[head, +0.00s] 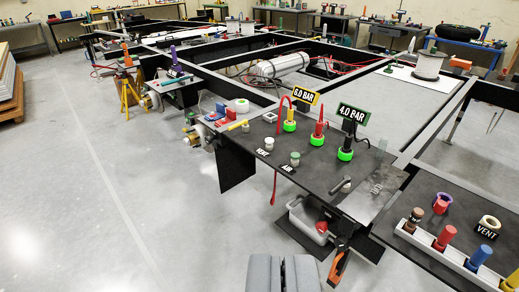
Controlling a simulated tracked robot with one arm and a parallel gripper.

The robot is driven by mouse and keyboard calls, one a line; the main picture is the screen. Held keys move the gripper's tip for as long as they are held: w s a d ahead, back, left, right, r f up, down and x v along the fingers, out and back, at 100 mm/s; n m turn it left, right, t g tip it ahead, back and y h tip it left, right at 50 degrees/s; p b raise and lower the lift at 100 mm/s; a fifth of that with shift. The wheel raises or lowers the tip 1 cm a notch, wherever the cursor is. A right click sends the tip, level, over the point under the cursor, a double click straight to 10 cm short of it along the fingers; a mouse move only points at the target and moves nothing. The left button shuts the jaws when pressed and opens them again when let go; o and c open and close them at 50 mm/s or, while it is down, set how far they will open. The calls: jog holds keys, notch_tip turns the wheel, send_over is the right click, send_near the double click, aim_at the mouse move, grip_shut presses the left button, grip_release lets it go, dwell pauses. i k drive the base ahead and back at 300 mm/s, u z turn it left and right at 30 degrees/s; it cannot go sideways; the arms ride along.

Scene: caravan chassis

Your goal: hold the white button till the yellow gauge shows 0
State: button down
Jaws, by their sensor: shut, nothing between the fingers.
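The white button (268,144) stands on the dark panel in the middle, by a label reading VENT. It stands apart from my gripper. The yellow gauge (305,96) is a yellow-edged sign behind the button and to its right; it appears to read 6.0 BAR. My gripper (284,262) is at the bottom middle, in front of the panel. Its two grey fingers are shut with nothing between them.
A green-edged gauge (352,114) reads 4.0 BAR. A grey-green button (295,158) labelled AIR stands near the white one. Green-based fittings stand behind. An orange-handled clamp (338,267) hangs at the panel's front edge. Coloured plugs fill a rack (450,258) at right.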

aim_at(269, 141)
jog(key=u, duration=0.1)
jog(key=i, duration=1)
jog(key=z, duration=0.1)
